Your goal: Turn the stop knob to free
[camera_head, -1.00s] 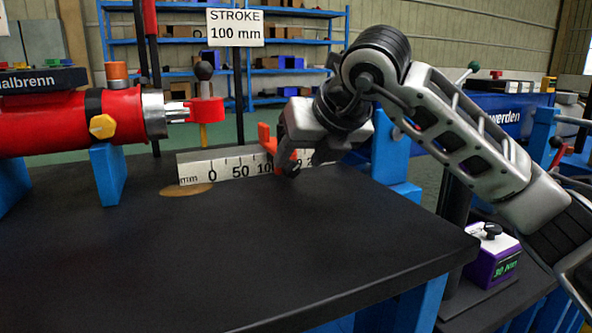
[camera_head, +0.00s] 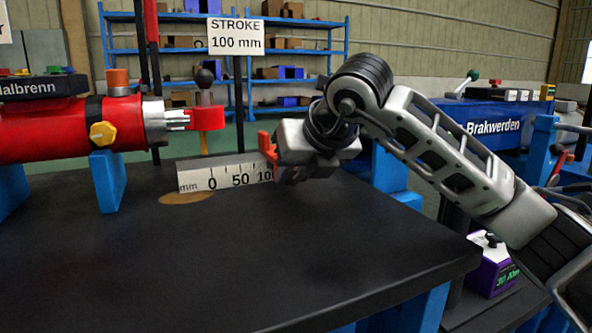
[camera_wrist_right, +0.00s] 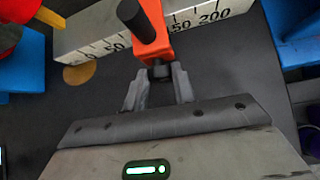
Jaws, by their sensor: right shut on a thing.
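The orange stop (camera_head: 267,148) sits on the white stroke scale (camera_head: 222,172), near the 100 mark. It also shows in the right wrist view (camera_wrist_right: 153,42), with a black rod-like part (camera_wrist_right: 133,17) sticking up from it. A small dark stop knob (camera_wrist_right: 160,71) is on its near side. My right gripper (camera_wrist_right: 160,76) is shut on this knob, one finger on each side. In the head view the right gripper (camera_head: 279,172) is close against the stop and hides the scale's right part. The knob's marking cannot be read. My left gripper is not in view.
The red cylinder (camera_head: 70,123) with its red rod end (camera_head: 208,118) lies at the left on blue supports. The black table top (camera_head: 240,250) is clear in front. A sign reading STROKE 100 mm (camera_head: 236,37) stands behind. A purple box (camera_head: 492,270) is at the lower right.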

